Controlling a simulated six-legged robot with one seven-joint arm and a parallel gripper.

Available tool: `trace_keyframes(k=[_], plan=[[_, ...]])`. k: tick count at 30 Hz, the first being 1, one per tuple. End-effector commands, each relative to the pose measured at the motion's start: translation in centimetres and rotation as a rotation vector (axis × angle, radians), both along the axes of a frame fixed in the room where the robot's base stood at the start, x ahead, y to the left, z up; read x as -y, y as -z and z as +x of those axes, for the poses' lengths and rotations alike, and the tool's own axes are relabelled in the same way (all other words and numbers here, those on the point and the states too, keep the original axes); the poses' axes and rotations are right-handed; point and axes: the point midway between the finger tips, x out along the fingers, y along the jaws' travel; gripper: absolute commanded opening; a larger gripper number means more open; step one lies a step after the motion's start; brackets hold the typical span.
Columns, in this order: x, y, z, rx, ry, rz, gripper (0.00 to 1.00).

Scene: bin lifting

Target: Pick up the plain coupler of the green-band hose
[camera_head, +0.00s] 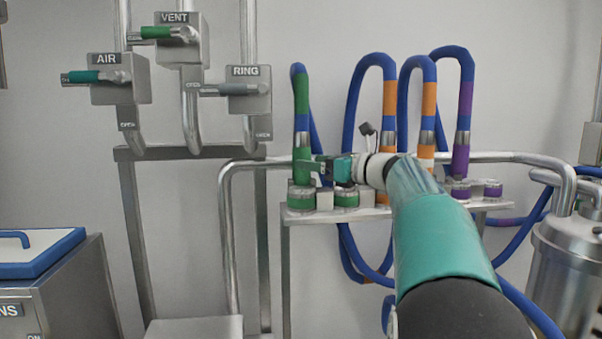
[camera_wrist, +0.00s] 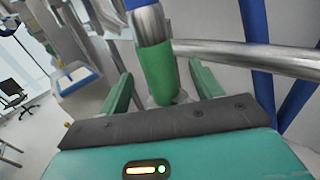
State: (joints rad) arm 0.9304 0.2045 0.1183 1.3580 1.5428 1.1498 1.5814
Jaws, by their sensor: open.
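The green-band hose (camera_head: 301,92) is a blue hose standing at the left end of the rack, with a green band near its top. Its near end has a metal collar (camera_head: 302,140) above a green coupler body (camera_head: 302,168), upright over a green-ringed socket. In the wrist view the metal collar (camera_wrist: 150,24) and green body (camera_wrist: 160,72) stand between the two green fingers. My gripper (camera_head: 309,166) is open around the green part, and it also shows in the wrist view (camera_wrist: 162,90). I cannot tell whether the fingers touch it. I cannot make out a separate plain coupler.
Orange-band hoses (camera_head: 389,98) and a purple-band hose (camera_head: 465,98) stand to the right, partly behind my arm. A second green-ringed socket (camera_head: 346,197) sits on the rack shelf (camera_head: 300,215). A metal pipe (camera_wrist: 250,55) runs close behind the coupler. Valves (camera_head: 180,40) are at upper left.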

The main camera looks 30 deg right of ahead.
Motion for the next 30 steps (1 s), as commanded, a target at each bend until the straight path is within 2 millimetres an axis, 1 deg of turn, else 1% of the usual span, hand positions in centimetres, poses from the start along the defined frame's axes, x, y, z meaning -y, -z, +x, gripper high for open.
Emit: trace_keyframes(k=[5,12,14,17,22,24,26,27,29,30], plan=[[-0.6,0.2,1.4,0.0,-0.001,0.001,0.65],[-2.0,0.3,4.9,0.0,-0.003,0.0,0.65],[-2.2,0.4,5.4,0.0,-0.002,0.0,0.65],[-2.3,0.3,5.8,0.0,-0.001,0.0,0.65],[-2.3,0.3,5.7,0.0,-0.001,0.0,0.65],[-2.3,0.3,5.7,0.0,-0.001,0.0,0.51],[-2.3,0.3,5.7,0.0,0.0,0.0,0.39],[-2.3,0.3,5.7,0.0,0.0,0.0,0.32],[-2.3,0.3,5.7,0.0,0.0,0.0,0.2],[-2.3,0.3,5.7,0.0,0.0,0.0,0.12]])
